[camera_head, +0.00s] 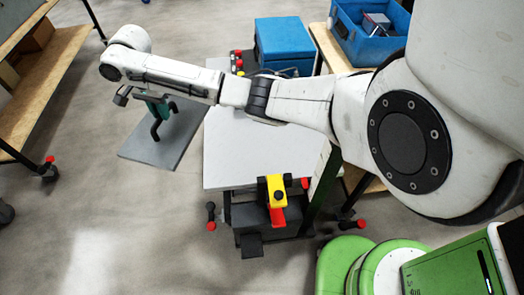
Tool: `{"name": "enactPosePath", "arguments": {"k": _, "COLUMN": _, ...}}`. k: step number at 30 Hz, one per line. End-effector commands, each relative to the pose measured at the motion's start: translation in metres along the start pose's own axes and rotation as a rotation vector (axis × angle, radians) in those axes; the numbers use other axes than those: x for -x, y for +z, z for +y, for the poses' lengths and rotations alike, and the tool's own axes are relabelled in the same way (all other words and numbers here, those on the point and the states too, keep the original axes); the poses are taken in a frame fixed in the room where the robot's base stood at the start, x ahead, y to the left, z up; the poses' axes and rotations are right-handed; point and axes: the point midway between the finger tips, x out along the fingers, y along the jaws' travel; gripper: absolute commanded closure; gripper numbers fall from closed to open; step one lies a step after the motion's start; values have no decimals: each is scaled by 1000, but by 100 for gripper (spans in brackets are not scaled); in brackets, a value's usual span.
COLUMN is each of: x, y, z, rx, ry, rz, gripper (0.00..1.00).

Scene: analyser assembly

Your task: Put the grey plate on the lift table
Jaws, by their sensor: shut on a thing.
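The grey plate (183,146) is at the left of the lift table in the head view, flat side up, with a dark bent handle on top. My gripper (156,108) is at the end of my outstretched arm, above the plate, and is shut on its handle. My arm's end partly hides the grip. The plate looks about level; its height above the floor is hard to tell. The lift table (245,160) has a light grey top, bare where it shows, right of the plate. My arm crosses over its back part.
A blue box (284,45) stands behind the lift table, and a blue crate (352,42) is on a wooden bench at the back right. A yellow and red part (276,194) is at the table's front edge. A wooden shelf cart (40,90) stands left. Open floor lies front left.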

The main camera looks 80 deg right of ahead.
Motion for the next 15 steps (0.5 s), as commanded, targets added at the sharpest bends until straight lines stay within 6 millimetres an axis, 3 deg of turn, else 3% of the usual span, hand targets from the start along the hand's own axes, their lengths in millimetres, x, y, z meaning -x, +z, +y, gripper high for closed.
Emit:
{"name": "enactPosePath", "arguments": {"k": 1, "x": -9, "y": -18, "z": 8, "rx": -83, "ry": -1, "rz": -2, "gripper": 100}}
{"name": "enactPosePath", "arguments": {"k": 6, "x": -35, "y": -71, "z": 41, "rx": -359, "ry": 0, "rz": -2, "gripper": 100}}
{"name": "enactPosePath", "arguments": {"k": 15, "x": -89, "y": -142, "z": 118, "rx": -810, "ry": -1, "rz": -3, "gripper": 100}}
